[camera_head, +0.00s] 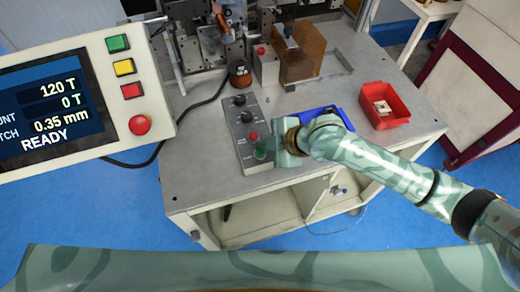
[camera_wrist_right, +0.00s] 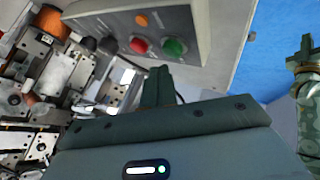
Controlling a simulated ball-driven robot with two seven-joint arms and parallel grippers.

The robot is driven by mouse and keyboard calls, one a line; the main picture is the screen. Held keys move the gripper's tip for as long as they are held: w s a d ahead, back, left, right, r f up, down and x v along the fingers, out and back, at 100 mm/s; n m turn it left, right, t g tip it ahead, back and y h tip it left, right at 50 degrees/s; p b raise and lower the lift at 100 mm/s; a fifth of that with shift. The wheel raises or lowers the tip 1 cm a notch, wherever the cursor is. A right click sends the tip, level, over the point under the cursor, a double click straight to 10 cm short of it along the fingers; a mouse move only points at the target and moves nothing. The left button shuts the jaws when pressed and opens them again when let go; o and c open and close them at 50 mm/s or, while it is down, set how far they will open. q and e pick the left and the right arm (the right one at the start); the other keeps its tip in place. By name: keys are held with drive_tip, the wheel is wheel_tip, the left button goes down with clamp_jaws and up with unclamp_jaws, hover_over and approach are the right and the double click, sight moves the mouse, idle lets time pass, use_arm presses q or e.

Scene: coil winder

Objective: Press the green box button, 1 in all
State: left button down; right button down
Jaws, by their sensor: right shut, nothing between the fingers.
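The grey control box (camera_head: 246,122) lies on the bench with black knobs, a red button (camera_head: 253,137) and a green button (camera_head: 260,155) at its near end. In the right wrist view the green button (camera_wrist_right: 174,47) sits beside the red button (camera_wrist_right: 139,45) on the box face. My right gripper (camera_head: 266,146) is at the near end of the box, beside the green button. Its fingers (camera_wrist_right: 160,82) are shut and empty, with their tips close to the green button in the wrist view. I cannot tell whether they touch it. My left gripper is out of view.
A display panel (camera_head: 55,97) reading READY, with green, yellow and red buttons, stands at the left. Winder machinery (camera_head: 205,45) is behind the box. A blue tray (camera_head: 318,112) and a red bin (camera_head: 385,105) are to the right. A black cable runs left of the box.

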drive_tip(key=shift+f, duration=0.1)
idle(0.7)
drive_tip(key=shift+f, duration=0.35)
